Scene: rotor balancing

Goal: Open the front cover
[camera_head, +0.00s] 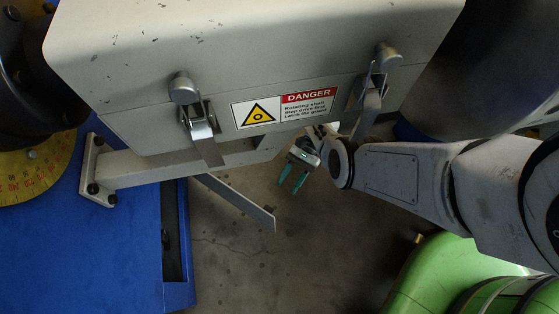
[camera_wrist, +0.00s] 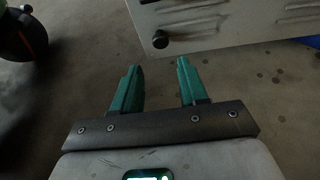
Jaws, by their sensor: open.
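The pale grey cover (camera_head: 250,50) fills the top of the head view, with a horizontal seam and a danger label (camera_head: 285,108). A left latch (camera_head: 197,122) and a right latch (camera_head: 373,88) sit across the seam, their levers hanging down. My gripper (camera_head: 288,187) is below the cover, between the two latches in the picture, green fingers pointing down, apart from it. In the wrist view my gripper (camera_wrist: 160,64) is open and empty.
A blue base (camera_head: 110,240) and a grey bracket bar (camera_head: 150,167) are at the left. A thin flat strip (camera_head: 240,204) juts out below the cover. A green machine part (camera_head: 435,275) is at the lower right. Bare concrete floor (camera_head: 310,240) shows between.

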